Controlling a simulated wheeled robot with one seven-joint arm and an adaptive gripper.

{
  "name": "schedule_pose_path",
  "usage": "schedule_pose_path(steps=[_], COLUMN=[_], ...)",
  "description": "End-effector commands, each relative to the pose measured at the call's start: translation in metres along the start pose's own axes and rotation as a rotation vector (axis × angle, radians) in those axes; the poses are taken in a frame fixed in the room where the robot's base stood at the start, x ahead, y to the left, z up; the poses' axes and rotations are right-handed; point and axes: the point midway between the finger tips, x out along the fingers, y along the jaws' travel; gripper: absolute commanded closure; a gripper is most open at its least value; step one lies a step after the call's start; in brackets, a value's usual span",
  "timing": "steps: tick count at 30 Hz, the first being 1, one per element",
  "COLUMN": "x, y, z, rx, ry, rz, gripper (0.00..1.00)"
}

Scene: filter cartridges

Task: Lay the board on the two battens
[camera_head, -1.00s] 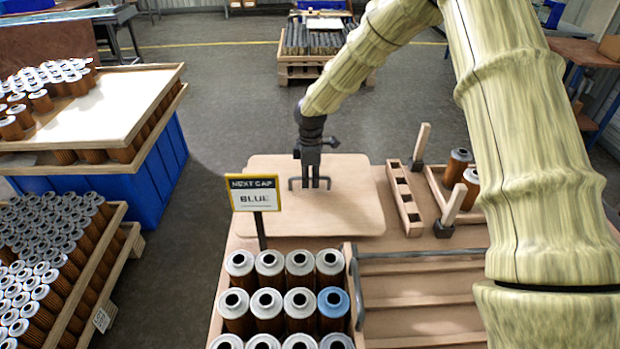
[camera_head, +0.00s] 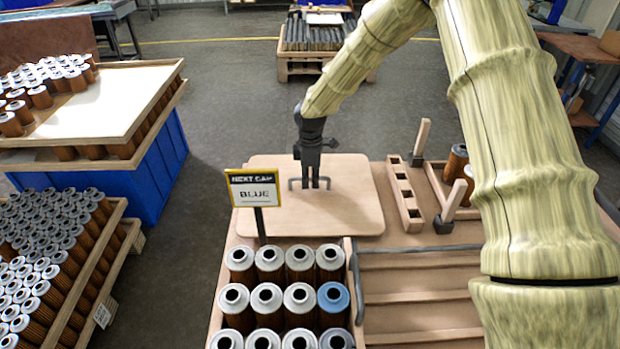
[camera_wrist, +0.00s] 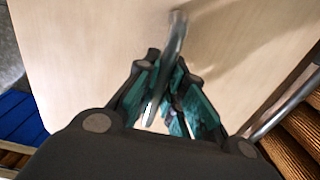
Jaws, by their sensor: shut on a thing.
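The board (camera_head: 345,220) is a pale flat panel with rounded corners at the far left part of the worktable. My gripper (camera_head: 315,186) points down and is shut on this handle; in the wrist view my fingers (camera_wrist: 168,105) close around the grey bar above the pale board (camera_wrist: 90,45). The board looks flat; I cannot tell how far it is off the table. Several wooden strips (camera_head: 420,283) run across the bay at the near right; I cannot tell which are the two battens.
Filter cartridges (camera_head: 270,263), one with a blue cap (camera_head: 333,297), stand close in front of the board. A "NEXT CAP BLUE" sign (camera_head: 253,188) stands at the board's near left. A slotted wooden block (camera_head: 404,196) and upright wooden-handled pieces (camera_head: 421,138) are to its right.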

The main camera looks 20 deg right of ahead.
Motion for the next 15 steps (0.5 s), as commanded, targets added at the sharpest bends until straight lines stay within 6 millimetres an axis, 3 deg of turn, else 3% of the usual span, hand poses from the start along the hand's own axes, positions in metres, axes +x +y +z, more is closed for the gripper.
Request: schedule_pose_path(steps=[9, 10, 12, 14, 15], x=[0.0055, 0.0056, 0.0053, 0.0055, 0.0056], y=[0.0006, 0.0007, 0.0007, 0.0005, 0.0004], z=[-0.0005, -0.0005, -0.0005, -0.0004, -0.0003], rx=[0.0, 0.0, 0.0, 0.0, 0.0], ry=[0.001, 0.001, 0.001, 0.001, 0.001], rz=[0.002, 0.002, 0.002, 0.001, 0.001], gripper=[1.0, 0.87, 0.74, 0.64, 0.64])
